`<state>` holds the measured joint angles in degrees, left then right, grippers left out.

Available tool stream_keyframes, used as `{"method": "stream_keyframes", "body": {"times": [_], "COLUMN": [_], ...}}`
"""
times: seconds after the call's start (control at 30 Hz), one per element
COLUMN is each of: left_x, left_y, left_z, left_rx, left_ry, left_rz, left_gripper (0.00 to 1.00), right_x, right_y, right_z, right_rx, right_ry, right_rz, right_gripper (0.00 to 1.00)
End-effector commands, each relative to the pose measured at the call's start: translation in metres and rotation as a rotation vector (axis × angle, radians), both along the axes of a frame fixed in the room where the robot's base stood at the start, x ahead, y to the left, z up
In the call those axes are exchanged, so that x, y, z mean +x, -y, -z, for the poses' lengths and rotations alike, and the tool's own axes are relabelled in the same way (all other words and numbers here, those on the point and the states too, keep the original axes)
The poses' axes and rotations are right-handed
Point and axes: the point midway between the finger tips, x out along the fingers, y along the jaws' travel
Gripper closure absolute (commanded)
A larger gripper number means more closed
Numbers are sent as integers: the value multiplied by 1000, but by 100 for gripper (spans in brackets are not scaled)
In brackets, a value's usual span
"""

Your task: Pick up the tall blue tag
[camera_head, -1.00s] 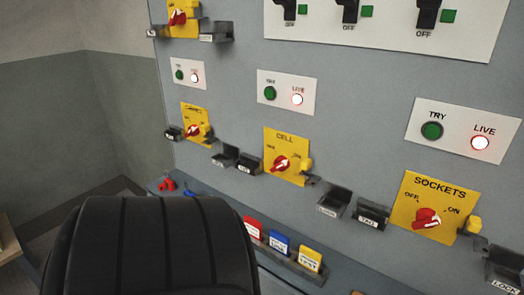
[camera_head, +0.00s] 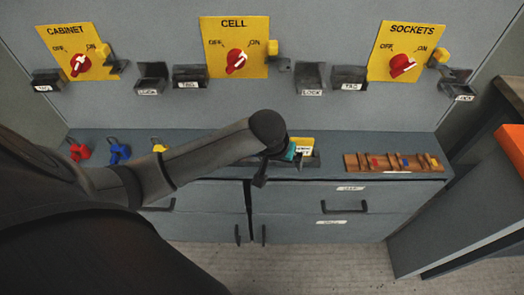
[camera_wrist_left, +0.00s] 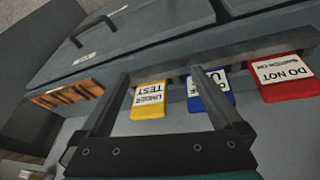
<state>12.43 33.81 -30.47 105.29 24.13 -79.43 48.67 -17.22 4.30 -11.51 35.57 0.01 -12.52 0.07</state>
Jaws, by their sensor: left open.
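The tall blue tag (camera_wrist_left: 211,92) stands in the tag rack (camera_wrist_left: 235,75) in the left wrist view, between a yellow tag (camera_wrist_left: 149,100) and a red tag (camera_wrist_left: 284,77). My left gripper (camera_wrist_left: 160,78) is open and empty; its right-hand finger crosses in front of the blue tag, and the yellow tag shows between the fingers. In the head view my left gripper (camera_head: 289,152) is over the ledge beside the yellow tag (camera_head: 302,146). My arm hides the blue and red tags there. My right gripper is not in view.
Red (camera_head: 79,151), blue (camera_head: 119,153) and yellow (camera_head: 158,148) small locks lie on the ledge at left. A wooden rack (camera_head: 350,163) with small coloured items lies right. The panel with yellow switch plates (camera_head: 235,63) and small holders rises behind. Drawers (camera_head: 290,198) are below.

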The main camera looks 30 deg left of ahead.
Motion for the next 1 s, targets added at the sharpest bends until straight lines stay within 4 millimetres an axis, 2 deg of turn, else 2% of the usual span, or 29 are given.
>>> {"method": "stream_keyframes", "body": {"times": [0.03,0.1,0.2,0.3,0.43,0.57,0.73,0.9,1.0], "left_x": [8,9,6,1,-5,-3,8,19,24], "left_y": [-7,-16,-29,-41,-50,-55,-61,-68,-70], "left_z": [-25,-51,-80,-99,-111,-101,-67,-36,-26], "left_rx": [16,31,57,82,101,107,107,106,105], "left_ry": [14,8,2,-2,-4,-9,-9,-7,-7], "left_rz": [-31,-95,-179,-249,-302,-320,-320,-320,-319], "left_gripper": [0,0,0,0,0,0,0,0,0], "right_x": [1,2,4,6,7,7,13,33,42], "right_y": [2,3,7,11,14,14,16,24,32], "right_z": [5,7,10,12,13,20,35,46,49], "right_rx": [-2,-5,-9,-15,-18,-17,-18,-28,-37], "right_ry": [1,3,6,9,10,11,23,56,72], "right_rz": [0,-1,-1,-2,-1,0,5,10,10], "right_gripper": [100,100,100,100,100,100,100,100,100]}}
